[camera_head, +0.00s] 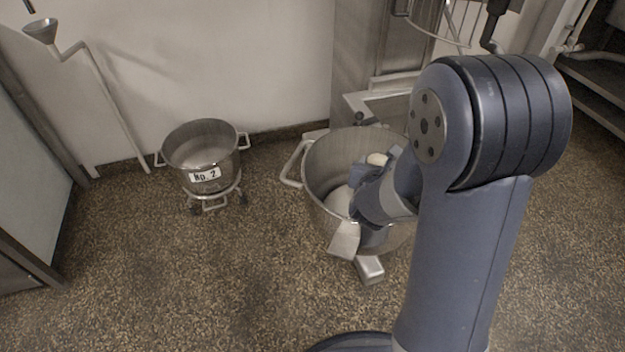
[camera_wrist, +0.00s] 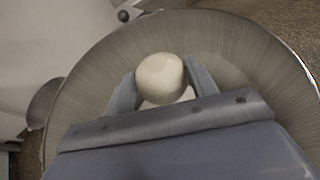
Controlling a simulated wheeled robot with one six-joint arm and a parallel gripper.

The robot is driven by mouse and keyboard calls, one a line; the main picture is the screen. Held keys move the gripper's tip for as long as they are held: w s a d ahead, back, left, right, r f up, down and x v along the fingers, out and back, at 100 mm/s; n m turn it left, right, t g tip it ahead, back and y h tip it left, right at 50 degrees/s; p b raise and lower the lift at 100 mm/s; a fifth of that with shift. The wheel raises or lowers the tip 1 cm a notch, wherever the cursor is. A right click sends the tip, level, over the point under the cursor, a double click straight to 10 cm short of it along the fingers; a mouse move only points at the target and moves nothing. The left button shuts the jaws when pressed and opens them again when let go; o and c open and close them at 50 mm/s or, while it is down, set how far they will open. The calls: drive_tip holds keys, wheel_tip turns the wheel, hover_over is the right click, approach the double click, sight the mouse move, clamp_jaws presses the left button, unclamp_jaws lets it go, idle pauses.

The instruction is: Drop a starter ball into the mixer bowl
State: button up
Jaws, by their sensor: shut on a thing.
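The mixer bowl (camera_head: 323,164) is a large steel bowl with side handles, right of centre in the head view. Its brushed inner wall (camera_wrist: 100,75) fills much of the wrist view. My gripper (camera_wrist: 160,85) is shut on a pale, round starter ball (camera_wrist: 160,76), one finger on each side of it. In the head view the ball (camera_head: 377,159) shows as a small cream shape, and my arm hides part of the bowl. The gripper and ball are over or inside the bowl's opening. A pale mass (camera_head: 339,200) shows inside the bowl, lower down.
The steel mixer column (camera_head: 378,45) and a wire guard (camera_head: 440,25) are behind the large bowl. The speckled floor (camera_head: 200,290) in front is clear.

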drive_tip(key=o, duration=1.1)
drive_tip(key=p+v, duration=0.2)
drive_tip(key=v, duration=0.8)
drive_tip(key=shift+s+a, duration=0.15)
drive_tip(key=shift+s, duration=0.25)
drive_tip(key=shift+w, duration=0.1)
drive_tip(key=b+x, duration=0.2)
drive_tip(key=x, duration=0.8)
drive_tip(key=shift+w+r+p, duration=0.2)
drive_tip(key=shift+r+p, duration=0.85)
drive_tip(key=shift+r, duration=0.4)
drive_tip(key=shift+w+r+p, duration=0.15)
drive_tip(key=shift+r+p, duration=0.85)
drive_tip(key=shift+r, duration=0.4)
drive_tip(key=shift+f, duration=0.15)
